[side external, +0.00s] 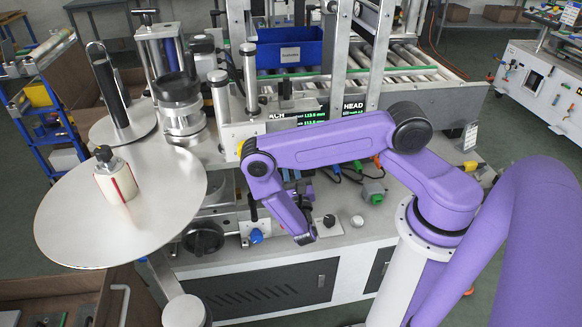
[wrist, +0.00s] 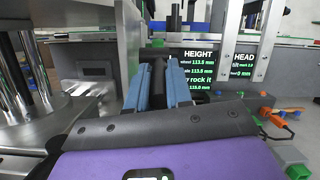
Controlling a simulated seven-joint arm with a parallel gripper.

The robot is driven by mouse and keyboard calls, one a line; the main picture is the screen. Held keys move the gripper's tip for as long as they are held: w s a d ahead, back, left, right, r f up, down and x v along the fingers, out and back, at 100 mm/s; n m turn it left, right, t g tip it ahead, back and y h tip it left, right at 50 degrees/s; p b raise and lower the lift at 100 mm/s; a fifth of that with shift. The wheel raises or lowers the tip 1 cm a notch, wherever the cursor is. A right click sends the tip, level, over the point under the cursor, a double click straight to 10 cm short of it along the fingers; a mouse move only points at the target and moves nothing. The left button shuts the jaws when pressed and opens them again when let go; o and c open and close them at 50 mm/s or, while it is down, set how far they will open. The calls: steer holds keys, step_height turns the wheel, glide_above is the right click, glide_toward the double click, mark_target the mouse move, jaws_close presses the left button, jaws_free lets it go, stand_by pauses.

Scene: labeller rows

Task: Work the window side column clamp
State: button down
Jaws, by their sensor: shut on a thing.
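My gripper (wrist: 161,70) shows in the wrist view as two blue-grey fingers, close together on a dark, narrow part (wrist: 158,82) between them. This part looks like the column clamp's handle, but its shape is mostly hidden by the fingers.
A large white disc (side external: 75,215) with a roll core stands at the left. A black handwheel (side external: 203,238) and blue knob (side external: 256,236) sit at the machine's front. Bright columns (wrist: 40,65) crowd the wrist view's left; orange connectors (wrist: 283,116) and cables lie right.

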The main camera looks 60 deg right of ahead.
steer(key=shift+w+d+f+t+h, duration=0.1)
steer(key=shift+f+t+h, duration=0.25)
steer(key=shift+t+h, duration=0.15)
steer(key=c, duration=1)
jaws_free()
steer(key=shift+c, duration=0.2)
steer(key=v, duration=1.7)
steer(key=shift+f, duration=0.1)
